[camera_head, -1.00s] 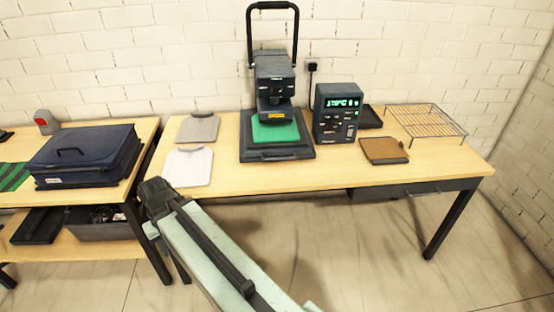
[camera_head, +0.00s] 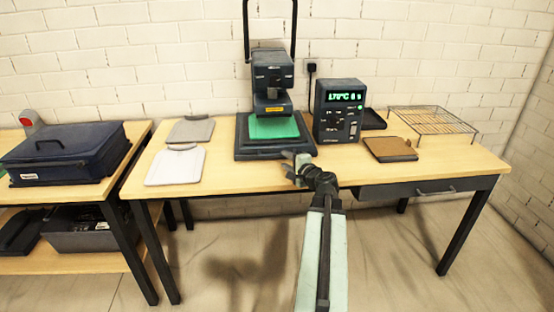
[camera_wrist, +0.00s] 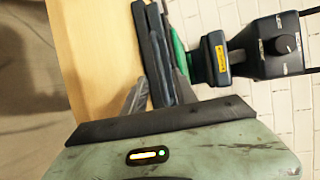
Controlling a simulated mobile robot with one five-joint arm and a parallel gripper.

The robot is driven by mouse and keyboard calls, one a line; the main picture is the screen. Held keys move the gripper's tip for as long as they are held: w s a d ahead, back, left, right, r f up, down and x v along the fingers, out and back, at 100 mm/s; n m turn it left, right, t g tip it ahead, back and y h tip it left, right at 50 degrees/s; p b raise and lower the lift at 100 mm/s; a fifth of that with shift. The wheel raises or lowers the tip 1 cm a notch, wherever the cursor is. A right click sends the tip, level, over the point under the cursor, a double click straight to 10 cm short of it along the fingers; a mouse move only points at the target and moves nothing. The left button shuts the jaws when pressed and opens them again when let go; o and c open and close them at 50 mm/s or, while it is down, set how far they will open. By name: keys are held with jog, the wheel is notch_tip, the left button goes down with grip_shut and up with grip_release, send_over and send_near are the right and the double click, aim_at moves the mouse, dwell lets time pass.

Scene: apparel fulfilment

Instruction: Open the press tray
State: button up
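The heat press (camera_head: 271,85) stands at the back middle of the table with its black lever arch raised. Its dark tray (camera_head: 262,150) is at the bottom, with a green pad (camera_head: 274,127) on top under the press head. My gripper (camera_head: 297,166) is at the tray's front right corner, above the table's front edge. In the wrist view, my gripper (camera_wrist: 160,92) is open, and its two fingers appear on either side of the dark stacked layers of the tray (camera_wrist: 153,50). I cannot tell whether they touch it.
A controller (camera_head: 339,112) with a green display stands right of the press. A brown pad (camera_head: 390,149) and a wire rack (camera_head: 432,121) lie farther right. A grey shirt (camera_head: 191,130) and a white shirt (camera_head: 175,166) lie left. A dark case (camera_head: 66,153) sits on the left table.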

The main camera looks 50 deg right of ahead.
aim_at(278, 155)
jog(key=b+x, duration=0.1)
jog(key=x, duration=0.6)
jog(key=shift+w+d+f, duration=0.1)
jog(key=shift+w+f, duration=0.05)
jog(key=shift+w, duration=0.15)
grip_shut()
dwell(0.9)
